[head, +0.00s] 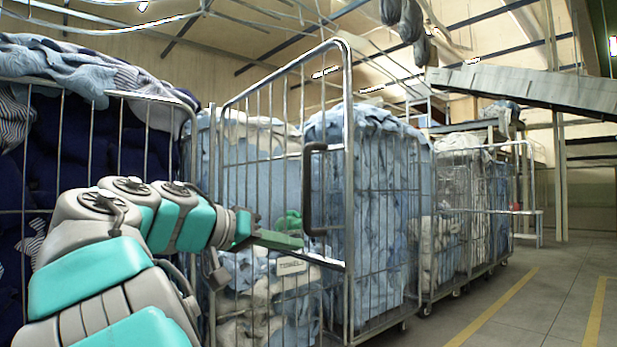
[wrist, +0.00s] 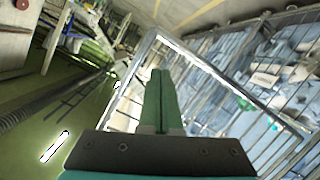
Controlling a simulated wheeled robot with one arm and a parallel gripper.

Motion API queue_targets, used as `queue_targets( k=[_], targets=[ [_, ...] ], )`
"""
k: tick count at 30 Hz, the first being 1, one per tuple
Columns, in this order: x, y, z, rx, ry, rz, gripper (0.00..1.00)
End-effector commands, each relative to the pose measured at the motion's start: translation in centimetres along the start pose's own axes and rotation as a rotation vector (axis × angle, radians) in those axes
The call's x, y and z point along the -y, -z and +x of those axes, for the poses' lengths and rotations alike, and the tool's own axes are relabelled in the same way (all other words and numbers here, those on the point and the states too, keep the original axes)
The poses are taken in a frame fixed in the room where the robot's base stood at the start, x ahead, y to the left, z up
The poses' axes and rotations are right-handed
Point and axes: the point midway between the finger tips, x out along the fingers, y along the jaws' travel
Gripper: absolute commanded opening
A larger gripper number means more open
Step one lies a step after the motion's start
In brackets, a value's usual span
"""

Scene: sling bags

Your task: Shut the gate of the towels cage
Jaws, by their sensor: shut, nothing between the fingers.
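The towels cage is a wire cage with light blue towels (head: 365,200) heaped inside. Its gate (head: 348,110), a barred frame of silver tube, appears to stand ajar, its right edge nearer to me than its left. A dark upright handle (head: 307,190) is on the gate near that edge. A "TOWELS" label (head: 292,268) hangs low on the gate. My gripper (head: 300,242) is shut and empty, its green fingers close to the gate below the handle; contact cannot be told. In the wrist view the shut fingers (wrist: 160,75) point at the gate's tube frame (wrist: 205,66).
A cage with dark blue and pale cloths (head: 70,130) stands at the left, behind my arm. Several more loaded cages (head: 460,210) line up to the right. The floor with yellow lines (head: 500,305) at the right is clear. A conveyor (head: 510,92) slopes overhead.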

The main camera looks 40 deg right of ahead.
Motion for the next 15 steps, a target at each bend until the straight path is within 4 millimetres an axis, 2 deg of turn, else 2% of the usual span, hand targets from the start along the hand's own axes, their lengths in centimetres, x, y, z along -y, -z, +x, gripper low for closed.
queue_targets(
  k=[1, 3, 6, 10, 15],
  targets=[
    [-0.4, 2.8, -1.5, -0.048, -0.021, 0.074, 0.0],
    [-1.1, 5.5, -3.4, -0.108, -0.051, 0.178, 0.0],
    [-2.2, 8.1, -5.7, -0.173, -0.079, 0.308, 0.0],
    [-3.0, 10.0, -7.7, -0.227, -0.094, 0.423, 0.0],
    [-3.7, 10.6, -8.3, -0.25, -0.104, 0.482, 0.0]
  ],
)
